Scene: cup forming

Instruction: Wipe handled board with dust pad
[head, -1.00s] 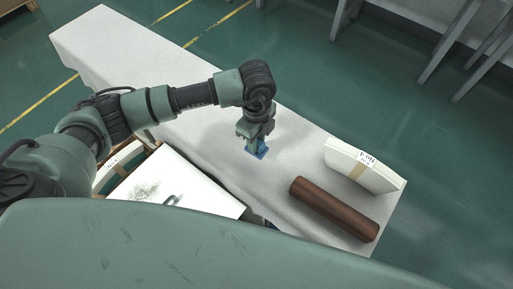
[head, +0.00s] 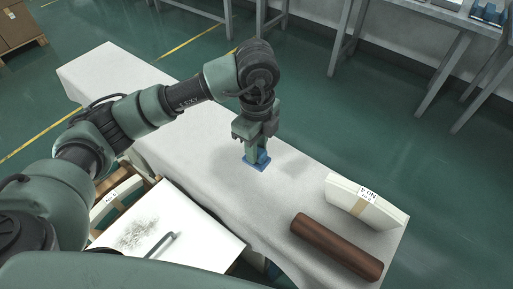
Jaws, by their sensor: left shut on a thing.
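The handled board (head: 205,238) is a white panel at the lower left, in front of the table. It has a grey bar handle (head: 161,244) and a dark dusty smudge (head: 139,233) left of the handle. My left gripper (head: 255,158) points down over the table and is shut on the blue dust pad (head: 257,163). I cannot tell whether the pad touches the tabletop. The gripper is beyond the board and to its right. My right gripper is not in view.
A long table with a white cloth (head: 190,125) runs across the middle. A brown cylinder (head: 336,246) and a white box with a tan band (head: 366,203) lie at its right end. Cardboard boxes (head: 20,28) stand far left. Grey tables (head: 420,20) stand at the back.

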